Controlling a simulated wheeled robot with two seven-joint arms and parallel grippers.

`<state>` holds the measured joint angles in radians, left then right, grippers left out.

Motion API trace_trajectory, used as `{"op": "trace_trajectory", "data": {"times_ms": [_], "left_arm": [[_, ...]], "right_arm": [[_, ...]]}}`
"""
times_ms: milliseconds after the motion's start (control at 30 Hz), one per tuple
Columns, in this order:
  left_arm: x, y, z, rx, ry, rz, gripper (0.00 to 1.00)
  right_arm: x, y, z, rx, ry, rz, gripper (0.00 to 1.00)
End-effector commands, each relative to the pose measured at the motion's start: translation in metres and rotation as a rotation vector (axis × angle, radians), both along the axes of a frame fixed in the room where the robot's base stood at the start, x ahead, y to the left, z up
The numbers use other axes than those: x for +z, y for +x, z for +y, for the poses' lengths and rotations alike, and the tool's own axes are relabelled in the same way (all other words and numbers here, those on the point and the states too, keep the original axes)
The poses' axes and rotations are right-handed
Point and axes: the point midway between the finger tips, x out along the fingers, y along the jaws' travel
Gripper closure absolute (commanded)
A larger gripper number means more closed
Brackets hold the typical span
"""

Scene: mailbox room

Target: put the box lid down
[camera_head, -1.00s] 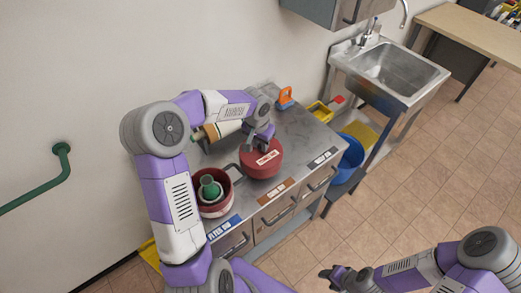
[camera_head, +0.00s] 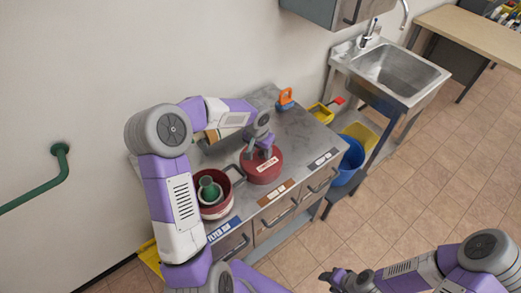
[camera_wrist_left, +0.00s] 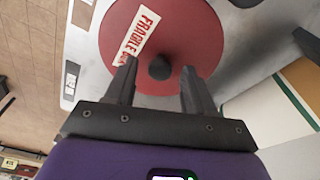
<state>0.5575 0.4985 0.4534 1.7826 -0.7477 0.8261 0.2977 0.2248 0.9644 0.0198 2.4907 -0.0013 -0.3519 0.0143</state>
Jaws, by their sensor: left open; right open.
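The box lid (camera_head: 260,174) is a round red disc with a white FRAGILE label and a dark knob. It appears to rest on the metal counter, beside the open red round box (camera_head: 227,203). My left gripper (camera_head: 258,150) is above the lid. In the left wrist view its open fingers (camera_wrist_left: 160,88) stand on either side of the knob, apart from it, with the lid (camera_wrist_left: 190,35) beyond. A green object (camera_head: 208,188) is inside the open box. My right gripper (camera_head: 328,279) is open and empty, low over the floor at the bottom.
The counter (camera_head: 290,130) also holds an orange-and-blue item (camera_head: 285,98) at the back. To the right are a yellow tray (camera_head: 320,112), a blue bin (camera_head: 350,160) and a sink (camera_head: 395,75). Labelled drawers face the front.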

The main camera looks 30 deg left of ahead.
Motion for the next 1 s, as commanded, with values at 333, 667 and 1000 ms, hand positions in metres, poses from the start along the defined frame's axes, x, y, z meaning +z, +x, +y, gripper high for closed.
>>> {"op": "trace_trajectory", "data": {"times_ms": [333, 667, 1000], "left_arm": [[0.042, -0.005, 0.000, 0.001, 0.002, -0.005, 0.46], [0.106, -0.015, 0.000, 0.001, 0.001, -0.003, 0.46], [0.123, -0.018, 0.000, -0.001, -0.001, 0.000, 0.46]], "right_arm": [[0.010, 0.000, 0.000, 0.000, 0.000, 0.000, 0.53], [0.020, 0.000, 0.000, 0.000, 0.000, 0.000, 0.53], [0.021, 0.000, 0.000, 0.000, 0.000, 0.000, 0.53]]}}
